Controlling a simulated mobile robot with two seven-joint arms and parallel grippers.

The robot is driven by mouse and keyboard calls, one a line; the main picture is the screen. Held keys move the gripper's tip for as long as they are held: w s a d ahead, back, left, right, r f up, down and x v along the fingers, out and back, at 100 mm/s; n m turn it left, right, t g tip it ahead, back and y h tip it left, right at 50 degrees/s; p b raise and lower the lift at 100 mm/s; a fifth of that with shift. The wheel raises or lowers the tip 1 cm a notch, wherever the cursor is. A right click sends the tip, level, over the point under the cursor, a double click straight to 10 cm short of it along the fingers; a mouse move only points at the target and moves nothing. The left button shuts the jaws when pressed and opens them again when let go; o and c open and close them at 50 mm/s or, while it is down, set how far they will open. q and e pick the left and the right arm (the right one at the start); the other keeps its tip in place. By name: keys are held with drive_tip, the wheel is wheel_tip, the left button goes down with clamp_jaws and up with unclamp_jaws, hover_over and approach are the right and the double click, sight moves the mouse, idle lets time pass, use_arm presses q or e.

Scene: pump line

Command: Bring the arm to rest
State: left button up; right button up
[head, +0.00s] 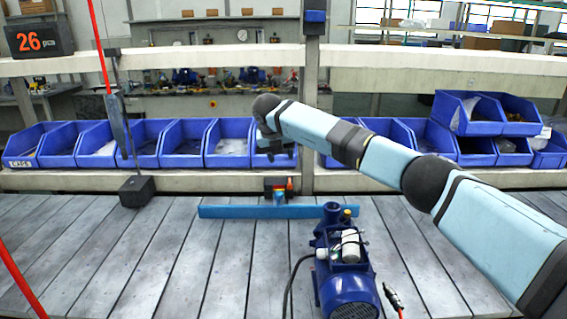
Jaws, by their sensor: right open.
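My right arm (385,163) reaches in from the right, across the front of the blue bins. My right gripper (281,154) is at its far end, small and dark, in front of a bin near the upright post. The jaws are open and I see nothing held in them. Their details are hard to make out against the bin. My left gripper is out of view.
A blue pump with motor (346,283) stands on the slatted table (150,260), its cable trailing. A blue bar (245,212) lies behind it, with a small orange-and-black device (277,183). Blue bins (182,140) line the back.

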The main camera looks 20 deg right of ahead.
drive_tip(key=shift+s+a+r, duration=0.1)
drive_tip(key=shift+s+r, duration=0.05)
drive_tip(key=shift+r, duration=0.1)
